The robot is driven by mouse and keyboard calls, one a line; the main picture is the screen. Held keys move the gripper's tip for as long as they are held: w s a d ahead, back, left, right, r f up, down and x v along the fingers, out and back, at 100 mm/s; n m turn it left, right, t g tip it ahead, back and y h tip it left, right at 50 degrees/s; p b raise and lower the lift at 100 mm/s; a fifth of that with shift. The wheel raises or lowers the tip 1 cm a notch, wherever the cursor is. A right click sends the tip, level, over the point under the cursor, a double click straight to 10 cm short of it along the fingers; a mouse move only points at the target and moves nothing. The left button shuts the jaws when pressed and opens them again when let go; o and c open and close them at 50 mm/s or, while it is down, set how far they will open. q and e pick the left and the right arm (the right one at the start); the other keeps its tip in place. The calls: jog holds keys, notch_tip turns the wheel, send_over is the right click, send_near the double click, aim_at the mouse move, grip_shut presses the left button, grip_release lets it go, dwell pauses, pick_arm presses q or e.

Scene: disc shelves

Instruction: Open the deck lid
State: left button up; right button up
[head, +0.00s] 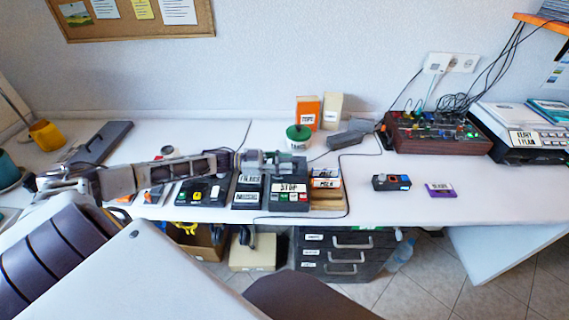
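A dark deck (290,204) with a white STOP label and a row of coloured keys along its front sits near the front edge of the white desk. My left arm reaches in from the left across the desk. My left gripper (286,163) is over the rear part of the deck and hides part of its top. I cannot tell whether it touches the deck, how the lid stands, or whether the fingers are open. My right gripper is not in view.
Dark labelled boxes (247,198) stand left of the deck, and a small stack of cases (326,180) stands right of it. A green-lidded tub (298,136) is behind. A purple cassette (440,190) lies farther right. The desk between the stack and the small black device (391,182) is mostly clear.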

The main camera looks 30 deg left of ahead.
pick_arm(q)
jog(key=shift+d+f, duration=0.1)
jog(key=shift+d, duration=0.05)
grip_shut()
jog(key=shift+f, duration=0.1)
dwell(0.3)
